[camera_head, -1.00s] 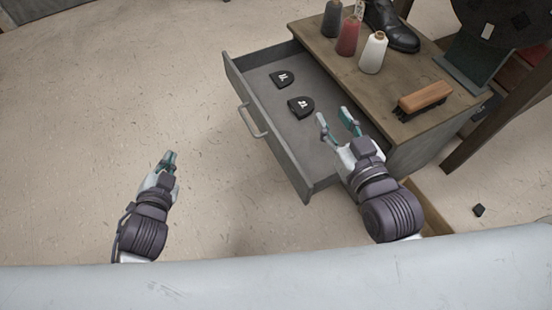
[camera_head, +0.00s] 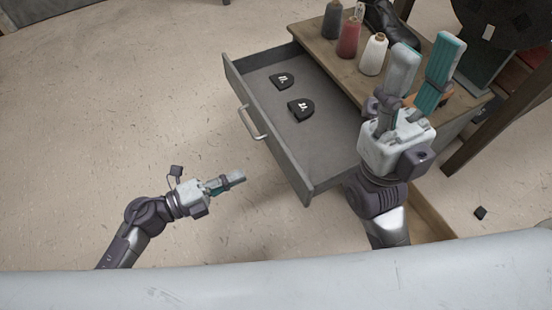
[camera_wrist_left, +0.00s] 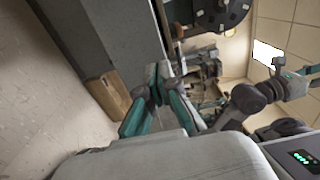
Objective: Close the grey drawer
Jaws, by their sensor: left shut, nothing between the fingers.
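The grey drawer (camera_head: 318,160) stands pulled out of the wooden-topped cabinet (camera_head: 322,48) in the head view. Its front panel faces lower left and carries a metal bar handle (camera_head: 252,123). Two black heel-shaped pieces (camera_head: 301,108) lie inside it. My left gripper (camera_head: 238,178) is shut and empty, in front of the drawer's front panel and apart from it, pointing right. Its fingers also show in the left wrist view (camera_wrist_left: 160,88). My right gripper (camera_head: 425,62) is open and raised, fingers up, in front of the cabinet top; nothing shows between its fingers.
Thread spools, dark, red (camera_head: 348,38) and white (camera_head: 373,54), and a black boot stand on the cabinet top. The brush there is mostly hidden behind my right gripper. A small dark piece (camera_head: 480,213) lies on the floor at right. Floor left of the drawer is clear.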

